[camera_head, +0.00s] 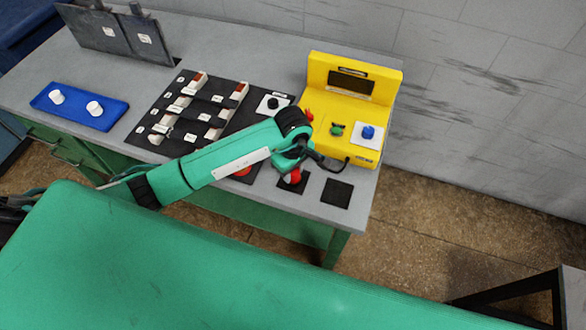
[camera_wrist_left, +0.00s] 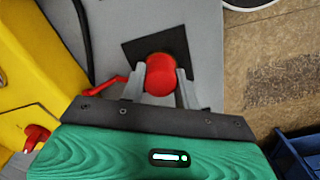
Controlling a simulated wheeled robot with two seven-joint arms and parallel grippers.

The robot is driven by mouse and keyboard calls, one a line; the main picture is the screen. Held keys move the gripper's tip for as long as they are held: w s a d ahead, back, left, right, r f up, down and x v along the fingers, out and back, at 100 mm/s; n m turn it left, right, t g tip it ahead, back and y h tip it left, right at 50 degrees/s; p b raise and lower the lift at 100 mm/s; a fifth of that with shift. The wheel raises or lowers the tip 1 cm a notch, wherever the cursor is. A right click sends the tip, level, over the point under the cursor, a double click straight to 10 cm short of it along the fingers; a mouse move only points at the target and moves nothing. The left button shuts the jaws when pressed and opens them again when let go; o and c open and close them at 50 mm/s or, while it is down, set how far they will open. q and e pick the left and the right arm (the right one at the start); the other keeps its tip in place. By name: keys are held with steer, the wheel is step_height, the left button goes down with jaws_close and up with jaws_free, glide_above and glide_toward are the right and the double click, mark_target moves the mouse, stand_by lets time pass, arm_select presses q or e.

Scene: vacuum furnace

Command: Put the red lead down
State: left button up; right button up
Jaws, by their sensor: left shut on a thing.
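The red lead (camera_head: 293,176) has a rounded red end, which shows large in the left wrist view (camera_wrist_left: 159,75). My left gripper (camera_head: 296,171) is shut on that end, with a grey finger on each side in the wrist view. The lead is over a black square pad (camera_wrist_left: 140,48) on the grey bench; I cannot tell whether it touches the pad. A thin red part extends to the left from the red end in the wrist view. My left forearm hides part of the bench in the head view. My right gripper is not in view.
The yellow instrument (camera_head: 351,84) with coloured knobs stands behind the gripper, with a black cable beside it. An empty black pad (camera_head: 337,192) lies to the right, near the bench edge. A black slotted rack (camera_head: 190,108) and a blue tray (camera_head: 75,111) are at left.

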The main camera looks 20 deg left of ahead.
arm_select(q)
steer(key=shift+f, duration=0.15)
steer(key=o, duration=1.1)
steer(key=shift+r, duration=0.3)
step_height(320, 180, up, 10)
steer(key=b, duration=0.4)
steer(key=shift+r, duration=0.9)
